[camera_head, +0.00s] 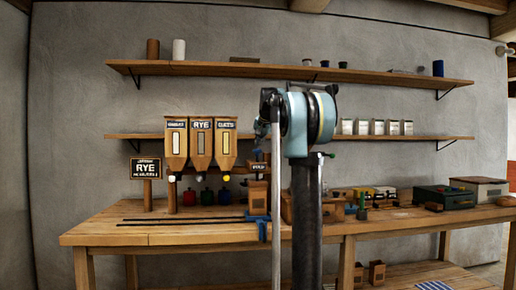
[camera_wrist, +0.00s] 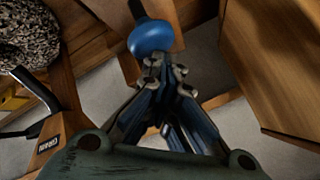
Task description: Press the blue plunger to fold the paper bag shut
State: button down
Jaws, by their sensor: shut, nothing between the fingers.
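The blue plunger (camera_wrist: 151,37) shows as a round blue knob on a dark stem at the top of the wrist view. My gripper (camera_wrist: 166,70) is shut and empty, its fingertips just below the knob in the picture. I cannot tell whether they touch it. I cannot make out the paper bag for sure in either view.
The wooden bench (camera_head: 160,236) carries three labelled hoppers (camera_head: 201,143), a RYE sign (camera_head: 146,168) and a dark green box (camera_head: 444,197). Shelves hang behind.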

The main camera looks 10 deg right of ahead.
jog(key=shift+f, duration=0.55)
dwell(0.6)
jog(key=shift+r, duration=2.5)
jog(key=shift+r, duration=0.1)
notch_tip(320, 180, up, 5)
jog(key=shift+f, duration=0.1)
